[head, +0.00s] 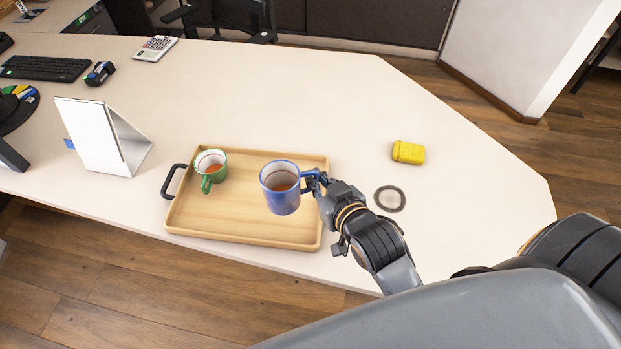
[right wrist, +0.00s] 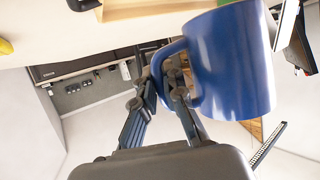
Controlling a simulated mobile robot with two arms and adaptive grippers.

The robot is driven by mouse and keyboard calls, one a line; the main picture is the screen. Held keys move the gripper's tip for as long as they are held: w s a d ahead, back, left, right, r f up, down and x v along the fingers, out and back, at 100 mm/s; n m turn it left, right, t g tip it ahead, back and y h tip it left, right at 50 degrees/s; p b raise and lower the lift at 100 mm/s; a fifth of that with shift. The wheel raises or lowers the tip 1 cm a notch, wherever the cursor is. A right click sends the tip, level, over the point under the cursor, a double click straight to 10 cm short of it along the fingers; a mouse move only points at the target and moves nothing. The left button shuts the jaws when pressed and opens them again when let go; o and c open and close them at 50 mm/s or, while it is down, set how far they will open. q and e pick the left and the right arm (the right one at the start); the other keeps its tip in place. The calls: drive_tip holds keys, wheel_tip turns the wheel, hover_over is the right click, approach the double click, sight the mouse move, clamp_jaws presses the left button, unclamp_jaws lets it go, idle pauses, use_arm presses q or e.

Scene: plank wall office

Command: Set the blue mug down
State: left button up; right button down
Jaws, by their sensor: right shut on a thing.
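The blue mug (head: 281,188) is upright over the right half of the wooden tray and has brown liquid inside. My right gripper (head: 318,186) is shut on its handle, coming from the right. The right wrist view shows the mug (right wrist: 232,65) large beside the fingers (right wrist: 174,80), with the handle between them. I cannot tell for sure whether the mug's base touches the tray. The wooden tray (head: 240,239) lies on the desk near its front edge. My left gripper is not in view.
A white stand (head: 93,140) is left of the tray. The desk (head: 270,90) is clear behind the tray.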

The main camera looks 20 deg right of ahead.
drive_tip(key=w+f, duration=0.2)
drive_tip(key=w+d+f, duration=0.1)
drive_tip(key=w+f, duration=0.1)
drive_tip(key=w+d+f, duration=0.1)
drive_tip(key=w+f, duration=0.1)
drive_tip(key=shift+w+d+f, duration=0.1)
drive_tip(key=shift+w+f, duration=0.05)
drive_tip(key=shift+f, duration=1.65)
drive_tip(key=shift+f, duration=0.1)
drive_tip(key=c, duration=1.4)
unclamp_jaws()
drive_tip(key=shift+c, duration=0.2)
